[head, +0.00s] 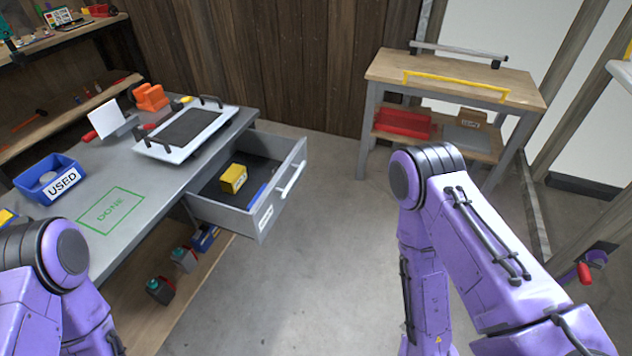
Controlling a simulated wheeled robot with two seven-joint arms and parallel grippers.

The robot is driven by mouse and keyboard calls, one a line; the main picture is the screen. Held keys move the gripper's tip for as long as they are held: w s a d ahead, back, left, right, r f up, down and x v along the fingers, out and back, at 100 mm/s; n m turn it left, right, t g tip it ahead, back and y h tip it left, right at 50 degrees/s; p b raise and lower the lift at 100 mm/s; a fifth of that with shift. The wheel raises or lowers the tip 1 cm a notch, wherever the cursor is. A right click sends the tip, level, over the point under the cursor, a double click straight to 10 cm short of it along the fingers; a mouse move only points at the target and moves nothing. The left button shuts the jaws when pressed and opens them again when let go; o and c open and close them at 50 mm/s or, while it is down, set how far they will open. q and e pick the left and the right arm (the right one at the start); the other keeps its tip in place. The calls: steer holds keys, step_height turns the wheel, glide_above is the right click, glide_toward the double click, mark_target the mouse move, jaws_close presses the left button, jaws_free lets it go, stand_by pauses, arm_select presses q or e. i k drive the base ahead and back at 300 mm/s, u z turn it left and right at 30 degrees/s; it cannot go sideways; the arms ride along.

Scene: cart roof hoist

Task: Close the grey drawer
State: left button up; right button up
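The grey drawer (226,215) is pulled well out from under the grey worktable (160,188) left of centre in the head view. It has a white bar handle (292,179) and a white label on its front. Inside lie a yellow box (233,178) and a blue item (257,195) on a dark liner. My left arm shows at the lower left and my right arm at the right. Both grippers are out of view. My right arm's elbow is to the right of the drawer, apart from it.
On the worktable are a white tray (222,117), a blue USED bin (42,188), an orange block (150,97) and a green DONE outline (110,211). A wooden cart (455,78) stands at the back right. The floor (300,270) before the drawer is clear.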

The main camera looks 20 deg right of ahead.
mark_target(259, 151)
steer(key=z, duration=0.3)
steer(key=i, duration=1.05)
steer(key=z, duration=0.1)
